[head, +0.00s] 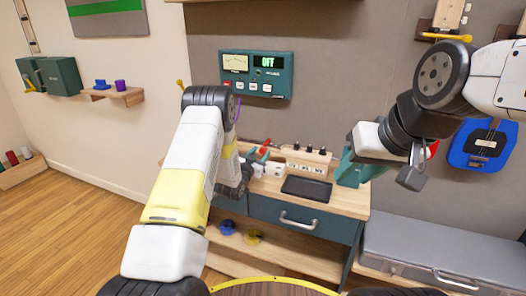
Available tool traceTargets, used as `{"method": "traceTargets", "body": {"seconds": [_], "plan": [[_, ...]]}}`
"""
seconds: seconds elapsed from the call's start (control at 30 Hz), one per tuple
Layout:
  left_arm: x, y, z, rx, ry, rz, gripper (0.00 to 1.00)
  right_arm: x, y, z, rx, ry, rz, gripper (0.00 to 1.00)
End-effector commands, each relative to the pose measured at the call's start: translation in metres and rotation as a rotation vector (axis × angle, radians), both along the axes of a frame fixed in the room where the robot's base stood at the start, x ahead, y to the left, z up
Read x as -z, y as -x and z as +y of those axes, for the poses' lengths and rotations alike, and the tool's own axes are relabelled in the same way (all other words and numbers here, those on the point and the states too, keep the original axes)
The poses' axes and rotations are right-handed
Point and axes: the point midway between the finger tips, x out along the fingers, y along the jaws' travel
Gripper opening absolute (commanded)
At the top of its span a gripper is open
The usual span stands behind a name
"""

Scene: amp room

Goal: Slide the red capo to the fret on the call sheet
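No capo on a neck and no call sheet can be made out for sure. A small red piece (433,149) shows behind my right gripper, beside a blue instrument-shaped thing (482,145) on the wall; I cannot tell what it is. Another red piece (264,147) shows at the back left of the bench. My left gripper (246,172) is beside the bench's left end, partly hidden by my forearm; its fingers are not clear. My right gripper (413,176) is in front of the wall, right of the bench; its finger opening is not clear.
The bench (338,203) has a dark tray (307,189), a power strip (303,168) and a green stand (352,172). A teal panel (256,75) reading OFF hangs above. A grey case (430,245) is at right.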

Motion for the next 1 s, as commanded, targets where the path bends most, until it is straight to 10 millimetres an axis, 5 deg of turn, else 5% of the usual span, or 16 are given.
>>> {"method": "traceTargets", "body": {"seconds": [0.17, 0.6, 1.0], "plan": [[0.0, 0.005, 0.002, 0.0, 0.0, 0.001, 0.43, 0.0, 0.0, 0.0, 0.0, 0.0, 0.0, 0.36], [0.0, 0.067, 0.022, 0.0, 0.001, 0.001, 0.43, 0.0, 0.0, 0.0, 0.0, 0.0, 0.0, 0.36], [0.0, 0.074, 0.024, 0.0, 0.0, 0.0, 0.43, 0.0, 0.0, 0.0, 0.0, 0.0, 0.0, 0.36]]}}
